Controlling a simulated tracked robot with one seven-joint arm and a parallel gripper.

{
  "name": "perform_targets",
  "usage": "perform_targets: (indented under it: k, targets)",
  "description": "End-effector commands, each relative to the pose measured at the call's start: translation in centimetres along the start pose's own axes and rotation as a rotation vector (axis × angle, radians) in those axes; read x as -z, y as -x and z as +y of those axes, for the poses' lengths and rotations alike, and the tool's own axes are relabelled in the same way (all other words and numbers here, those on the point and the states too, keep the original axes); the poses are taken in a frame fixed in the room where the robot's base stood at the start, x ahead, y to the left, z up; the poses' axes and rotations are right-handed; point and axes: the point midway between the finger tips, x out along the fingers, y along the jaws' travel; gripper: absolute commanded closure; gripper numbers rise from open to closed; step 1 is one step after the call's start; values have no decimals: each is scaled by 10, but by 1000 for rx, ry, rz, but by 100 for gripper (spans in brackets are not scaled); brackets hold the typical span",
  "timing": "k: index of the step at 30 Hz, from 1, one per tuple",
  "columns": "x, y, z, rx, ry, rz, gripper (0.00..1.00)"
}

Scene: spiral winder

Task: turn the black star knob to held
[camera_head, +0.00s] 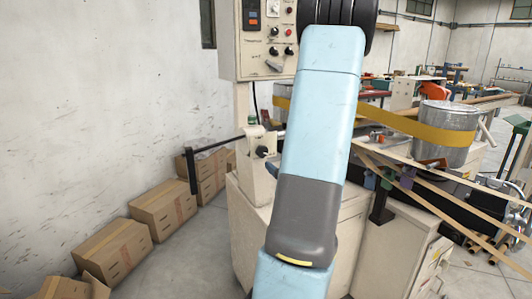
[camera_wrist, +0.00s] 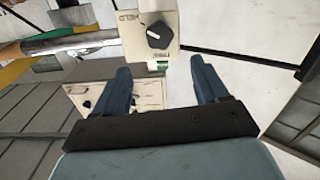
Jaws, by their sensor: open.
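In the head view, a small black knob (camera_head: 262,152) shows on a cream housing (camera_head: 258,178) just left of my arm. I cannot tell for sure whether these are the same knob. My gripper (camera_wrist: 160,64) is open and empty, its two blue fingers well apart. The knob lies beyond the fingertips and is not touched. In the head view my gripper cannot be seen.
A control panel (camera_head: 264,38) hangs above the housing. A black bar (camera_head: 216,146) sticks out left of it. A yellow belt (camera_head: 415,127) runs to a metal drum (camera_head: 445,125) at right. Cardboard boxes (camera_head: 163,210) line the left wall, with bare floor nearby.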

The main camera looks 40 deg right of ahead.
Motion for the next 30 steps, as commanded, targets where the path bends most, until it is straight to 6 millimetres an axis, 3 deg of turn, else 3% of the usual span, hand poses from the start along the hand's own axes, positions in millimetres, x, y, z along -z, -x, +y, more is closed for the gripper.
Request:
perform_targets:
  k: [18, 30]
  targets:
    - [0, -103, 0, 0, 0, -1, 27]
    - [0, -121, 1, -2, 0, -2, 27]
